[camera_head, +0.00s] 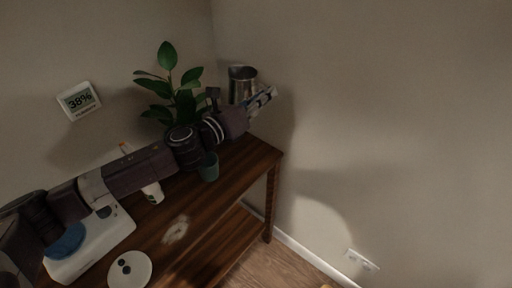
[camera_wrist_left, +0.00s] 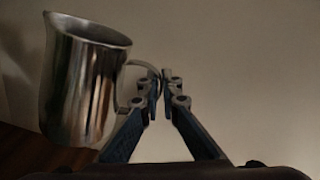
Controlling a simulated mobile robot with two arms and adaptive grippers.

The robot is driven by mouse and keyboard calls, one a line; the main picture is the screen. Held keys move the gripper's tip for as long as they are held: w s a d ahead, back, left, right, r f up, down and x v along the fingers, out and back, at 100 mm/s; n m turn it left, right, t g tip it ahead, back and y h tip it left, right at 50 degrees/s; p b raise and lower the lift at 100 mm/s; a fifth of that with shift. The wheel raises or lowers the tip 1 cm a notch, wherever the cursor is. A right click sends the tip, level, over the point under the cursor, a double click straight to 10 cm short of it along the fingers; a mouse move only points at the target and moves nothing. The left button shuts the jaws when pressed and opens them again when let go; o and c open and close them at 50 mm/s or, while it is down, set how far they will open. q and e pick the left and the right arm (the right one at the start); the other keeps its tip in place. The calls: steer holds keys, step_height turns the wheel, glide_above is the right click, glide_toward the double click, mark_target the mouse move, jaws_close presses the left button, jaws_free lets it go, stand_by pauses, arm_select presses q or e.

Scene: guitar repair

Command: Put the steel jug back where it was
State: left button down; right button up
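The steel jug (camera_head: 241,84) is at the far end of the wooden table (camera_head: 233,184), near the wall corner. In the left wrist view the jug (camera_wrist_left: 82,82) is upright at the left, with its handle reaching right to my fingertips. My left gripper (camera_head: 268,98) reaches across the table to the jug. In the left wrist view its fingers (camera_wrist_left: 151,92) are closed together on the handle. The jug's base is hidden behind my arm in the head view, so I cannot tell there whether it touches the table. My right gripper does not show.
A leafy plant (camera_head: 170,88) stands at the back, left of the jug. A green cup (camera_head: 209,167) is below my left arm. A white device (camera_head: 95,243) and a round white disc (camera_head: 130,269) are at the near left. Walls bound the table's far end.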

arm_select(q)
step_height(320, 180, down, 19)
steer(key=b, duration=0.4)
steer(key=shift+r, duration=0.2)
steer(key=c, duration=2.6)
jaws_free()
steer(key=shift+s+f, duration=0.1)
steer(key=shift+f, duration=0.05)
steer(key=o, duration=0.4)
steer(key=shift+o, duration=0.2)
